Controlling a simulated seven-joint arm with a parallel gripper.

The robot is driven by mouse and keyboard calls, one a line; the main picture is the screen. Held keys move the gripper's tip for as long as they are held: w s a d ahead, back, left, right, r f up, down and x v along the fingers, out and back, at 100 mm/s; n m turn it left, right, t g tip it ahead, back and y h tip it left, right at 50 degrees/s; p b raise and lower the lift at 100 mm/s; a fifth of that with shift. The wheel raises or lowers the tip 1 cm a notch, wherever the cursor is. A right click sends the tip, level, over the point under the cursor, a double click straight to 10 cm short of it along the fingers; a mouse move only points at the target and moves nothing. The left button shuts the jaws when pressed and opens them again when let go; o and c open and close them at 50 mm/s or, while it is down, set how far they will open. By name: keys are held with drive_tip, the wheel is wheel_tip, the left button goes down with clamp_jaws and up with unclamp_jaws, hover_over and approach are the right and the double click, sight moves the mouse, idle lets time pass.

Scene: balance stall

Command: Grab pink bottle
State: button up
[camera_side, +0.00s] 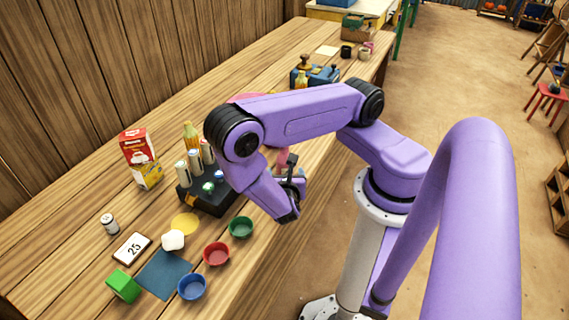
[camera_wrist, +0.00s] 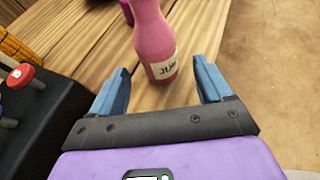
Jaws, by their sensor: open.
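The pink bottle (camera_wrist: 155,40) stands on the wooden table in the wrist view, with a white label facing me. Its top runs out of the upper edge of that view. My gripper (camera_wrist: 162,80) is open, with its two blue fingers spread. The bottle's lower part shows between and just beyond the fingertips, and I cannot tell whether it is inside the jaws. In the side view, a small pink part of the bottle (camera_side: 283,158) shows behind my gripper (camera_side: 297,172); the rest is hidden by my arm.
A black rack (camera_side: 206,203) with several bottles stands left of my gripper; its dark side (camera_wrist: 40,120) shows in the wrist view. Green (camera_side: 241,228), red (camera_side: 216,254) and blue (camera_side: 192,287) bowls stand nearer the front. The table's right edge is close.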

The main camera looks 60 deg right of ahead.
sight(285, 171)
drive_tip(key=shift+x, duration=2.7)
drive_tip(key=c, duration=1.2)
drive_tip(key=shift+r, duration=0.1)
